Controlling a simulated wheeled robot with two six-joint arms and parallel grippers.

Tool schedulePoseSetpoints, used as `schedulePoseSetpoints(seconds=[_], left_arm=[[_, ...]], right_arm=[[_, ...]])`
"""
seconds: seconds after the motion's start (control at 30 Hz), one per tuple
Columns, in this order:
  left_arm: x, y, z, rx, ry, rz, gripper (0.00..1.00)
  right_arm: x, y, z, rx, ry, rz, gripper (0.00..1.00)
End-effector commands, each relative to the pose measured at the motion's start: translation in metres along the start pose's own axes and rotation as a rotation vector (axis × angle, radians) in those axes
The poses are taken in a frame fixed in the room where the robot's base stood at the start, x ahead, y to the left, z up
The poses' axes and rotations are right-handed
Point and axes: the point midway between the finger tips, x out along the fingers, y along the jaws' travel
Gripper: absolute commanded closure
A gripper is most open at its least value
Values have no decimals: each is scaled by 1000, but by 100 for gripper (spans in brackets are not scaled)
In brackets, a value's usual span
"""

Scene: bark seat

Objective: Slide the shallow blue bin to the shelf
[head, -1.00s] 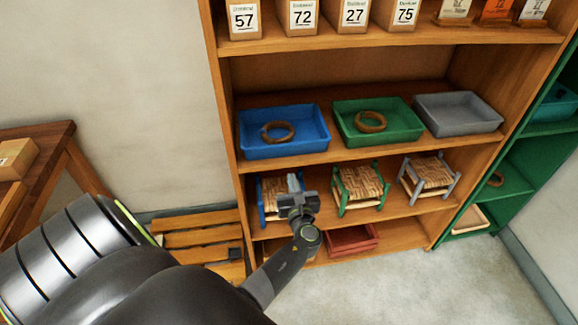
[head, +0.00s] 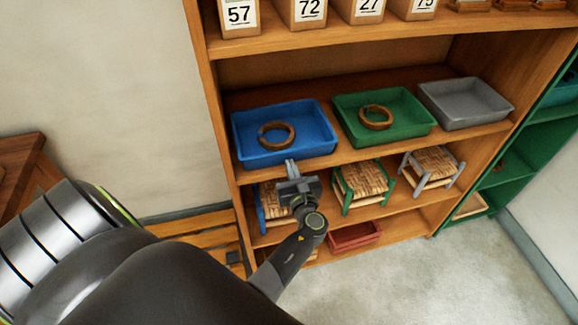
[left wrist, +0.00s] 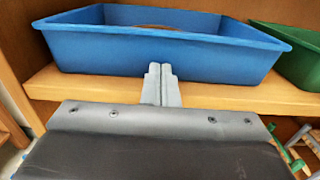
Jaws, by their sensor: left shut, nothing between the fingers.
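The shallow blue bin (head: 310,143) sits on the middle shelf (head: 330,158) of the wooden shelf unit, at its left end, with a brown ring (head: 276,135) lying in it. In the left wrist view the blue bin (left wrist: 215,53) fills the upper part, its front wall facing me. My left gripper (head: 291,168) is shut and empty, just in front of the shelf edge below the bin's front wall. In the left wrist view its fingertips (left wrist: 161,78) overlap the bin's front wall; I cannot tell whether they touch. My right gripper is not in view.
A green bin (head: 410,126) with another ring (head: 375,117) and a grey bin (head: 466,103) stand to the right on that shelf. Small woven stools, including a green one (head: 362,180), stand below. A red tray (head: 354,236) is on the lowest level. Numbered boxes (head: 239,14) stand above.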

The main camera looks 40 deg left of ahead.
Motion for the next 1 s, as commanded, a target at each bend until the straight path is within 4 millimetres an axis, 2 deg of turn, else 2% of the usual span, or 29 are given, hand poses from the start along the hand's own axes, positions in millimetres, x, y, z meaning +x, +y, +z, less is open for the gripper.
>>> schedulePoseSetpoints(seconds=[0.27,0.53,1.0], left_arm=[[2,0,0,0,-1,0,100],[35,0,0,0,-2,0,100],[37,1,0,0,0,0,100]], right_arm=[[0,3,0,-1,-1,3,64],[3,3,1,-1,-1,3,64],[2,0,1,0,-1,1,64]])
